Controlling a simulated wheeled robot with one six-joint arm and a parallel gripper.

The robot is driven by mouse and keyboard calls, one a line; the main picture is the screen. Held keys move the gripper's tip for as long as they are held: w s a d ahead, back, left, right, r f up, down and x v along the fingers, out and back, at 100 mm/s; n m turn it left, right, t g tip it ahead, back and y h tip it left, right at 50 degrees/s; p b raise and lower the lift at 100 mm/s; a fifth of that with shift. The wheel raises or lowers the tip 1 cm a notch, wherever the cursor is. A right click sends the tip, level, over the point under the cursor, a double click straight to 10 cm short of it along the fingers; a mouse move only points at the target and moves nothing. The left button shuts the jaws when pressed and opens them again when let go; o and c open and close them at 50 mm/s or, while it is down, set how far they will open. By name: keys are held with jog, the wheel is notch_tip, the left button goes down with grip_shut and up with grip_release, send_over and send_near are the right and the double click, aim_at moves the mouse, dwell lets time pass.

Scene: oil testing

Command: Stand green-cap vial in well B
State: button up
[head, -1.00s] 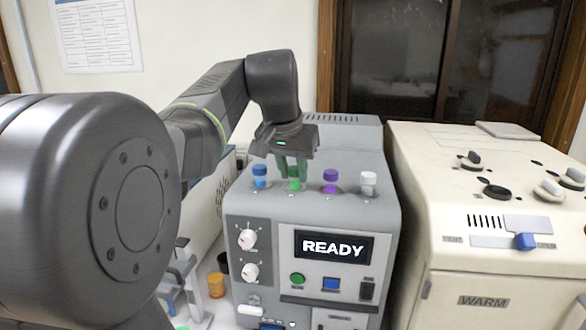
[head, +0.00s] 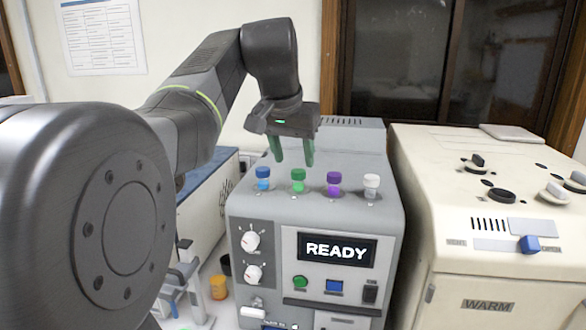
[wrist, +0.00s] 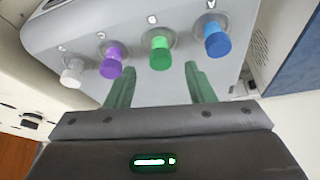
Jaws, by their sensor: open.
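The green-cap vial (head: 298,181) stands upright in the second well from the left on top of the grey testing machine (head: 262,208). It also shows in the wrist view (wrist: 160,55), beyond the gap between my fingers. My gripper (head: 292,164) is open and empty, just above the green cap and apart from it. In the wrist view its two green fingers (wrist: 158,85) are spread wide. A blue-cap vial (head: 263,178) stands left of the green one, with a purple-cap vial (head: 334,183) and a white-cap vial (head: 371,186) to its right. The well letters are too small to read.
The machine's screen (head: 336,248) reads READY. A cream machine marked WARM (head: 487,304) stands close on the right, with knobs on top. An orange-lidded jar (head: 218,287) and a small stand are at the lower left.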

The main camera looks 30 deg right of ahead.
jog(key=v, duration=0.7)
jog(key=shift+o, duration=0.4)
jog(key=o, duration=1)
jog(key=shift+o, duration=0.2)
jog(key=shift+f, duration=0.2)
